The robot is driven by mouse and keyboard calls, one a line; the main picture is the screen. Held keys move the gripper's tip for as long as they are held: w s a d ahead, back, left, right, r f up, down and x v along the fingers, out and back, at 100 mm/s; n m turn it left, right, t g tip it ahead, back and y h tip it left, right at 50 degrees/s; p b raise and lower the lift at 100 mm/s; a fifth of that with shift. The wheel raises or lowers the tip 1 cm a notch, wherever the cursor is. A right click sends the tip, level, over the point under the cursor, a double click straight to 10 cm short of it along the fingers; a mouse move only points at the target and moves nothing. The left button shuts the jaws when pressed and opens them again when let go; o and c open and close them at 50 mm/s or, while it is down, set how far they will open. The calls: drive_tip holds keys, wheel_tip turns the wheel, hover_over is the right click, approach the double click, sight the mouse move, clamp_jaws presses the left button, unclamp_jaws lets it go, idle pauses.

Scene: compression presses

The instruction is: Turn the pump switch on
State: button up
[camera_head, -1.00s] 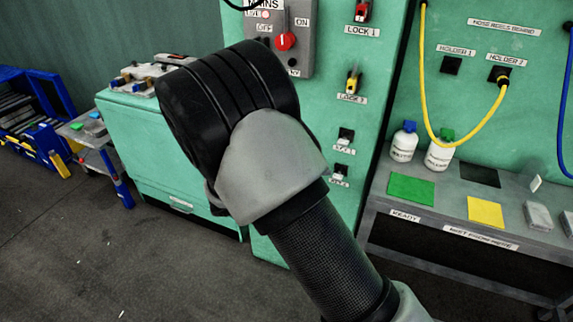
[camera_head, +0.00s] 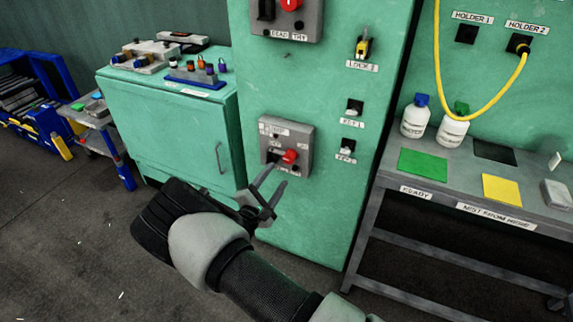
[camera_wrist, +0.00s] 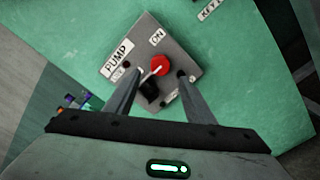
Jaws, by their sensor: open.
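The pump switch is a grey box (camera_head: 272,131) low on the green cabinet front, with a red knob (camera_head: 290,156) on it. In the wrist view the box (camera_wrist: 182,52) carries a PUMP label, an ON label and the red knob (camera_wrist: 159,65), with a black part beside the knob. My gripper (camera_head: 274,182) is open and empty just in front of the box. In the wrist view my gripper's two fingers (camera_wrist: 158,83) point at the box, one on each side of the knob. I cannot tell whether they touch it.
Another grey box (camera_head: 311,20) with a red knob is higher on the cabinet. A yellow lock (camera_head: 363,46) and key slots are to its right. A grey bench (camera_head: 420,176) with bottles stands at the right. A lower green cabinet (camera_head: 165,122) stands left.

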sight(288, 160)
drive_tip(key=b+x, duration=0.1)
drive_tip(key=x, duration=0.7)
drive_tip(key=shift+w+d, duration=0.15)
drive_tip(key=shift+w, duration=0.25)
clamp_jaws()
